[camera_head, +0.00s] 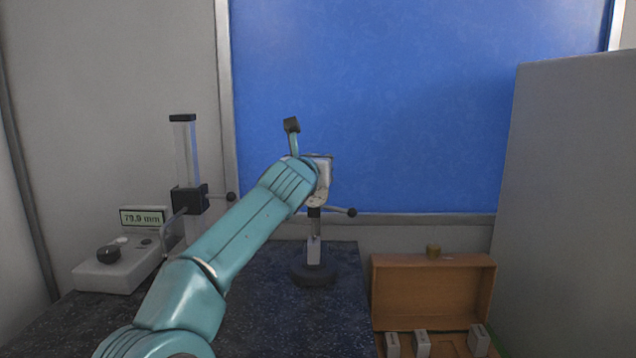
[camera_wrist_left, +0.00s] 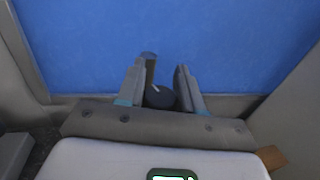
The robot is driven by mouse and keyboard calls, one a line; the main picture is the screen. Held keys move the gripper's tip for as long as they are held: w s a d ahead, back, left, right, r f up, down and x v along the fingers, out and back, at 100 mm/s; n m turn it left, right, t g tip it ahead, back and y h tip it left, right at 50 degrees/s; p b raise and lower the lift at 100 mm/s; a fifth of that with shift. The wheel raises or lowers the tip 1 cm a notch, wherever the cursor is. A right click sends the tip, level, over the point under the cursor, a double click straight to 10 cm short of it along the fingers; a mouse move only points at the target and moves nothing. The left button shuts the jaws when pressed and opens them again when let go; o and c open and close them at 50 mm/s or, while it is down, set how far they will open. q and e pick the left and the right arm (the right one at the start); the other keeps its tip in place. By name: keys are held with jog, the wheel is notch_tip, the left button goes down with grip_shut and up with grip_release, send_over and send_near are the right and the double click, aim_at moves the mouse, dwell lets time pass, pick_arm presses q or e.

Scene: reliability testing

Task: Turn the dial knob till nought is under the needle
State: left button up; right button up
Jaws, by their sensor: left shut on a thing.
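In the left wrist view my left gripper (camera_wrist_left: 161,80) has its two grey fingers on either side of a small dark round knob (camera_wrist_left: 160,97). The jaws are shut on this knob, which carries a short pale line. A dark upright post (camera_wrist_left: 150,68) rises beside the left finger. In the head view my teal left arm reaches to the top of a small stand (camera_head: 314,250) with a round dark base and a black ball-ended lever (camera_head: 351,212). My arm hides the fingers there. The dial's numbers and needle cannot be made out. My right gripper is not in view.
At left stand a post gauge (camera_head: 186,160) and a grey console (camera_head: 110,272) with a display (camera_head: 142,218). An open wooden box (camera_head: 433,290) with several pale blocks lies at right, near a grey cabinet (camera_head: 570,200). The speckled dark slab (camera_head: 270,310) has free room in front.

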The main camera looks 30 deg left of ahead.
pick_arm(q)
jog(key=shift+f, duration=0.1)
jog(key=o, duration=0.8)
jog(key=shift+o, duration=0.7)
jog(key=shift+s, duration=0.1)
jog(key=shift+s+d+b, duration=0.1)
jog(key=shift+s+b, duration=0.2)
jog(key=shift+b, duration=0.1)
jog(key=b+v, duration=0.6)
jog(key=v, duration=0.9)
jog(key=shift+s+d, duration=0.3)
jog(key=shift+d, duration=0.05)
